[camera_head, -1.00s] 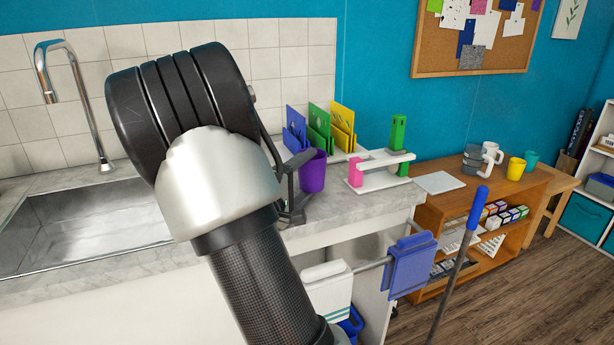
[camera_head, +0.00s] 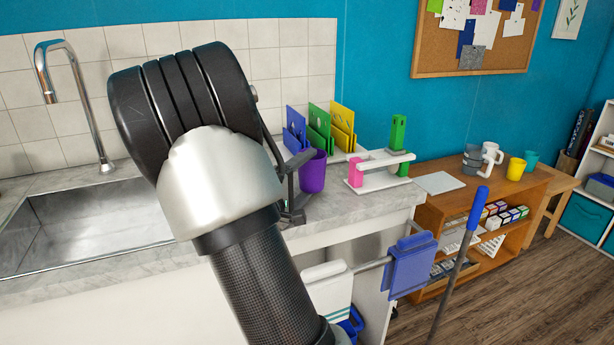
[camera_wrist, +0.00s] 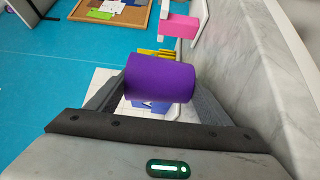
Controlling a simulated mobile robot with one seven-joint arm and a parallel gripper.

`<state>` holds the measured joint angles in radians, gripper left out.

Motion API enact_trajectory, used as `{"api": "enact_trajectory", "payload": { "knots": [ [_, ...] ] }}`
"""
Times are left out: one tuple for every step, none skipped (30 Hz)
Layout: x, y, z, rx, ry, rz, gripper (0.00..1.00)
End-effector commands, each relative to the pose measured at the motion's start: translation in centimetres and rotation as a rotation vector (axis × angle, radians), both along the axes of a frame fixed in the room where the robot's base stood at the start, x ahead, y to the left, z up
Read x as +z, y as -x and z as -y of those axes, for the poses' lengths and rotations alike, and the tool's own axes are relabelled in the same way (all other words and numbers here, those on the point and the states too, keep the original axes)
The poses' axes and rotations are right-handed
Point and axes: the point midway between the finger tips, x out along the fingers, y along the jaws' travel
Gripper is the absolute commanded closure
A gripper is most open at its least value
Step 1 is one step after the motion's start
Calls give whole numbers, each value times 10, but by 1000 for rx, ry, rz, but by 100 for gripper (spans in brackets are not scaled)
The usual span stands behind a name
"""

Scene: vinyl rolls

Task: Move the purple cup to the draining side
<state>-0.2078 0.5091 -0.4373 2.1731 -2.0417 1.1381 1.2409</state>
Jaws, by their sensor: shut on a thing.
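The purple cup (camera_head: 312,172) is upright at the right part of the counter, in front of the coloured boards. It also fills the middle of the wrist view (camera_wrist: 160,78), between the two fingers. My gripper (camera_head: 296,190) is shut on the cup from its left side; my arm hides part of the gripper in the head view. In the wrist view my gripper (camera_wrist: 158,92) has a finger on each side of the cup. I cannot tell whether the cup's base touches the counter. The metal sink (camera_head: 95,225) lies to the left, partly behind my arm.
Blue, green and yellow boards (camera_head: 320,128) stand behind the cup. A white stand (camera_head: 382,178) with pink and green blocks is just right of it. The marble counter (camera_head: 355,208) is bare in front of the stand. A tall faucet (camera_head: 80,105) rises behind the sink.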

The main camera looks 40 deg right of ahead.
Motion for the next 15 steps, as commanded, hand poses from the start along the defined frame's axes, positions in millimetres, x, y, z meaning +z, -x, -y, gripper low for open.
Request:
{"api": "enact_trajectory", "payload": {
  "knots": [
    [0,0,0,0,0,0,80],
    [0,0,0,0,0,0,80],
    [0,0,0,0,0,0,80],
    [-1,0,0,0,0,0,80],
    [-1,0,0,0,0,-1,80],
    [-2,0,0,0,0,-1,80],
    [-3,0,0,0,0,-1,80],
    [-5,0,0,0,0,-1,80],
    [-6,0,0,0,0,-1,80],
    [-7,0,0,0,0,0,80],
    [-6,0,0,0,1,0,80],
    [-6,0,0,0,0,1,80],
    [-6,0,0,0,0,1,80],
    [-5,0,0,0,0,1,80],
    [-5,0,0,0,0,1,80]
  ]
}}
